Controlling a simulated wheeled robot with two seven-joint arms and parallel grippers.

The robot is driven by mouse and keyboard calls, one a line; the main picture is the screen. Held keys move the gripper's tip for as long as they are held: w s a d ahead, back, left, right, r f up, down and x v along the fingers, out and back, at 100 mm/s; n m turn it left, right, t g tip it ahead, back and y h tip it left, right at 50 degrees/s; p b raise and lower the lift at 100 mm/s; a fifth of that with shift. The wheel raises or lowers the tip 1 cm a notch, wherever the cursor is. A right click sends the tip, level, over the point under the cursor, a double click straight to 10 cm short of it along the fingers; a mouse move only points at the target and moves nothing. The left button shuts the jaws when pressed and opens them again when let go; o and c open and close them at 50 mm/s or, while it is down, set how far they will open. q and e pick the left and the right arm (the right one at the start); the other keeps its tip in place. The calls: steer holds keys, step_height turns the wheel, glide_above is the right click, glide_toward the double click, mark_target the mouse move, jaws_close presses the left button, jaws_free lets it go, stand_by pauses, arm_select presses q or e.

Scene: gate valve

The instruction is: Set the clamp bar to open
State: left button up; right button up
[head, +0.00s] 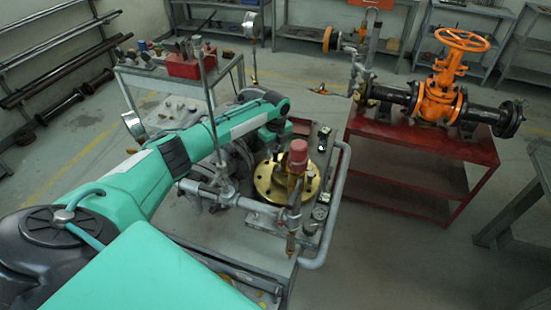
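My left arm reaches from the left over a grey cart (225,245) that carries a valve assembly. Its wrist bends down at the far side of the assembly. My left gripper (270,142) is small and dark there, close behind a brass flange (268,183); I cannot tell whether its fingers are open or touch anything. A red-capped fitting (298,152) stands upright at the flange's right side. I cannot single out the clamp bar with certainty among the grey pipes and metal parts, some of them hidden behind my arm. My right gripper is not in view.
An orange gate valve with a handwheel (462,40) stands on a red table (400,140) at the right. A bent grey pipe (330,235) edges the cart's right side. A grey bench with a red box (184,66) stands behind. Floor is free at the lower right.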

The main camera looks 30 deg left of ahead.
arm_select(q)
steer(key=shift+f, duration=0.6)
jaws_close()
steer(key=shift+b, duration=0.3)
